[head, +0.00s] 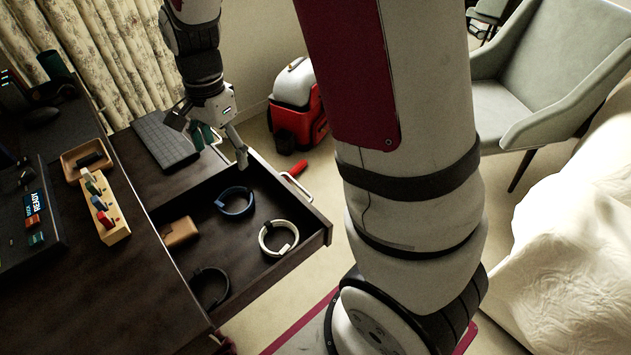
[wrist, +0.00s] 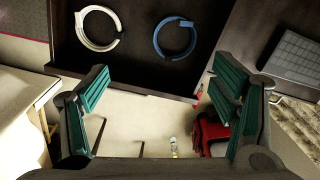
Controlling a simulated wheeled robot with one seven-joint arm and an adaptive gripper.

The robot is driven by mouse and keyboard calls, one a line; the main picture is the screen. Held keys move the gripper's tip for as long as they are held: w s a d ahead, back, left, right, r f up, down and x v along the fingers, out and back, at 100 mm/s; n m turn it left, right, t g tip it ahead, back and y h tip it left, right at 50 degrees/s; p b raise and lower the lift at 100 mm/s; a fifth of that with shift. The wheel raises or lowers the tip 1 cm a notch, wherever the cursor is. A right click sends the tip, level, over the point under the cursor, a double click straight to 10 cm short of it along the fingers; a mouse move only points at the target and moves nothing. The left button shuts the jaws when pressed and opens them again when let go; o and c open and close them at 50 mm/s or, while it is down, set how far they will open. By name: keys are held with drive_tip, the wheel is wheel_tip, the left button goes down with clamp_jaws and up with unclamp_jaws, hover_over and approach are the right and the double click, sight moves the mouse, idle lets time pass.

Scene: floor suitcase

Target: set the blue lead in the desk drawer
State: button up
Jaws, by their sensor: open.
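The blue lead (head: 236,202) is a coiled ring lying flat on the floor of the open desk drawer (head: 222,257). It also shows in the wrist view (wrist: 175,39), near the drawer's front wall. My gripper (head: 220,148) is above the far side of the drawer, apart from the lead. In the wrist view my gripper (wrist: 165,105) has its two green-padded fingers spread wide with nothing between them.
A white coil (head: 279,238), a black coil (head: 210,287) and a tan block (head: 181,232) share the drawer. A keyboard (head: 165,140) lies behind it on the desk. A red-and-white machine (head: 297,105) stands on the floor beyond.

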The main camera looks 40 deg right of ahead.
drive_tip(key=s+r+n, duration=0.5)
drive_tip(key=s+r, duration=0.3)
drive_tip(key=r, duration=0.1)
drive_tip(key=s+r+n, duration=0.2)
drive_tip(key=s+n, duration=0.3)
drive_tip(key=s, duration=0.5)
drive_tip(key=s+r+n+t, duration=0.1)
drive_tip(key=s+n, duration=0.3)
drive_tip(key=s, duration=0.6)
drive_tip(key=shift+s+d+r+n, duration=0.25)
drive_tip(key=shift+s+r+n, duration=0.15)
drive_tip(key=shift+r, duration=0.45)
wheel_tip(320, 180, up, 14)
drive_tip(key=t+p, duration=0.3)
drive_tip(key=p, duration=0.9)
drive_tip(key=shift+d, duration=0.15)
drive_tip(key=shift+w, duration=0.1)
